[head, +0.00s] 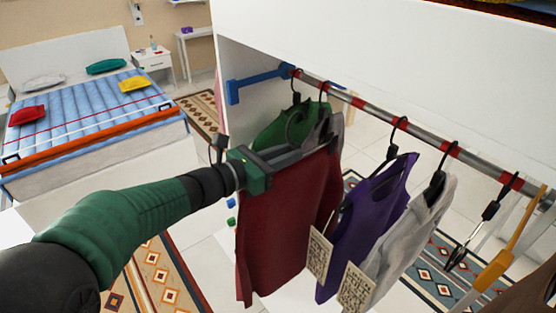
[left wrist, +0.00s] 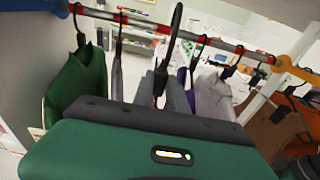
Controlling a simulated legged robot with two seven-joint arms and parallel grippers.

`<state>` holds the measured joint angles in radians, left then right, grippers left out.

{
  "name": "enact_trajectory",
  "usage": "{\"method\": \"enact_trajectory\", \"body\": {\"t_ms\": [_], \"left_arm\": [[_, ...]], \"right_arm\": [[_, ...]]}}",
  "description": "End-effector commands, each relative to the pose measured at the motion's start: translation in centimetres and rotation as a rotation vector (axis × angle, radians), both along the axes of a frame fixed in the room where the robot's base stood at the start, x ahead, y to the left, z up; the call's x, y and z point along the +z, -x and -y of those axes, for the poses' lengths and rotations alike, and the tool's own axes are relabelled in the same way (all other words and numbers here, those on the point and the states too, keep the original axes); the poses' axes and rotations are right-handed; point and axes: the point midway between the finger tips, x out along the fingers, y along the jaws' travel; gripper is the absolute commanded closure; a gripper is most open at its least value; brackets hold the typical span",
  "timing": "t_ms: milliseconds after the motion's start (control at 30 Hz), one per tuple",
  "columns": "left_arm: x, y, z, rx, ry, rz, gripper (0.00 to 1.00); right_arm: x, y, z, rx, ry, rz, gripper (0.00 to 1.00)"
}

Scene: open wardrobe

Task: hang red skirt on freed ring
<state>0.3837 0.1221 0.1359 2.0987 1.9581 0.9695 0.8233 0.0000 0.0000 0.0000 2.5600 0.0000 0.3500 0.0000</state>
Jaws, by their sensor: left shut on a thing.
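My left gripper (head: 290,158), green and black, is shut on the red skirt's hanger, and the dark red skirt (head: 285,225) hangs below it, in front of the rail. In the left wrist view a large dark hanger hook (left wrist: 172,45) rises from behind my gripper and overlaps the rail (left wrist: 140,20). I cannot tell whether it touches the rail. In the head view the rail (head: 428,135) carries several red rings. One ring (head: 357,102), between the grey garment and the purple top, shows no hook on it. My right gripper is not in view.
A green garment (head: 275,130) and a grey one hang left of the bare ring. A blue bracket (head: 250,85) is at the rail's far end.

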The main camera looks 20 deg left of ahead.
Motion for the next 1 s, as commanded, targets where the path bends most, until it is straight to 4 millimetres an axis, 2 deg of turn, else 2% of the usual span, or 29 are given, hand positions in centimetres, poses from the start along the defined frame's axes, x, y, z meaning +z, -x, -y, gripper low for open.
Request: {"method": "enact_trajectory", "body": {"t_ms": [1000], "left_arm": [[0.1,-8.1,6.1,-0.003,0.002,0.002,1.00]], "right_arm": [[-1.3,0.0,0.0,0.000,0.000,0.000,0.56]]}}
